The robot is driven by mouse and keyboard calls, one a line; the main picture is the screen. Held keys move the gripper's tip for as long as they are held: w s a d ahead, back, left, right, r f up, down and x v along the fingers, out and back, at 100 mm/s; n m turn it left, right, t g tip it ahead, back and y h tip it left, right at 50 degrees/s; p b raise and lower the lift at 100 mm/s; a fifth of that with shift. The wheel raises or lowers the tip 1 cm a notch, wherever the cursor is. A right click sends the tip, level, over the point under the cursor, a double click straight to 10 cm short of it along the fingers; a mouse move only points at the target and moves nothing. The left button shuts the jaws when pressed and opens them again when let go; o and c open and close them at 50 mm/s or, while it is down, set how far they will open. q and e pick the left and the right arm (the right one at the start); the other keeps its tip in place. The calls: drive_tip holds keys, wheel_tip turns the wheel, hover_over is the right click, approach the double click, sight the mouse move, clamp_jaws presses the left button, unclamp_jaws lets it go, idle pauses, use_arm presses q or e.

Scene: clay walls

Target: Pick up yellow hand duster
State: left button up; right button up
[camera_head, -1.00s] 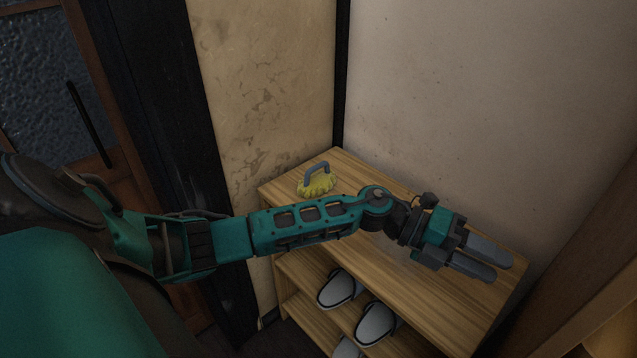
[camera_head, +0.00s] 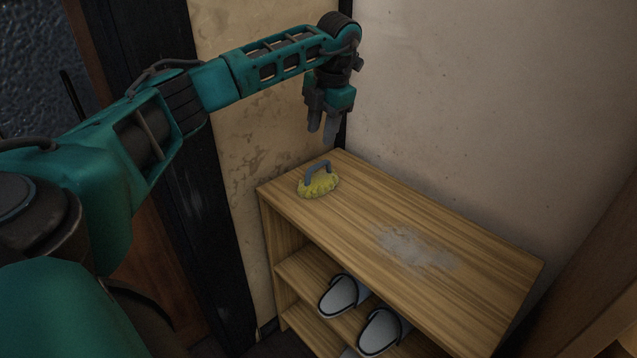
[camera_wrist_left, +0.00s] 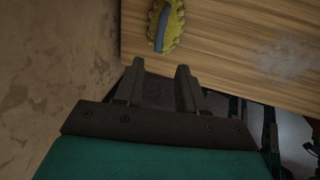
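The yellow hand duster (camera_head: 318,182) has a fuzzy yellow pad and a grey-blue arched handle. It lies upright, handle up, near the far left corner of the wooden shelf top (camera_head: 400,215). My left gripper (camera_head: 322,137) points down above and just behind the duster, apart from it. In the left wrist view the gripper's two fingers (camera_wrist_left: 160,82) are spread with nothing between them. The duster (camera_wrist_left: 168,25) shows there at the top edge, partly cut off, ahead of the fingers. My right gripper is not in view.
A pale dusty patch (camera_head: 415,249) lies on the shelf top. White slippers (camera_head: 343,295) stand on the shelf below. A clay wall (camera_head: 262,120) and a plain wall (camera_head: 480,100) meet behind the shelf. The rest of the top is clear.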

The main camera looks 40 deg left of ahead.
sight(316, 165)
use_arm(q)
drive_tip(key=b+x, duration=0.1)
drive_tip(key=x, duration=0.5)
drive_tip(key=shift+f, duration=0.4)
drive_tip(key=shift+w+b+x, duration=0.15)
drive_tip(key=shift+b+x, duration=0.3)
drive_tip(key=shift+x, duration=0.9)
drive_tip(key=shift+w+b+x, duration=0.1)
drive_tip(key=shift+b+x, duration=0.35)
drive_tip(key=shift+x, duration=0.9)
drive_tip(key=shift+a, duration=0.1)
drive_tip(key=shift+c, duration=0.2)
clamp_jaws()
